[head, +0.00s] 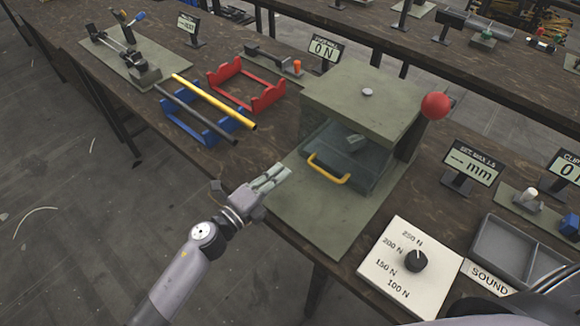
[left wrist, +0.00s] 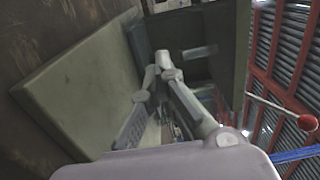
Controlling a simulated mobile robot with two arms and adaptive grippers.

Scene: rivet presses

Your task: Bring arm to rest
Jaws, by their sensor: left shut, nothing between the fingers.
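My left gripper (head: 272,178) is at the front left edge of the green press plate in the head view, left of the press's yellow handle. Its fingers are together with nothing between them. In the left wrist view the same left gripper (left wrist: 165,70) points toward the press. The green press (head: 360,105) stands on the table with a red ball knob (head: 435,106) at its upper right. Its drawer with the yellow handle (head: 328,169) sits under the top block. The gripper is apart from the handle. My right gripper is not in view.
A white force dial (head: 414,259) and a grey tray (head: 502,250) lie right of the press. Displays line the back. Open floor (head: 60,220) lies at the left.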

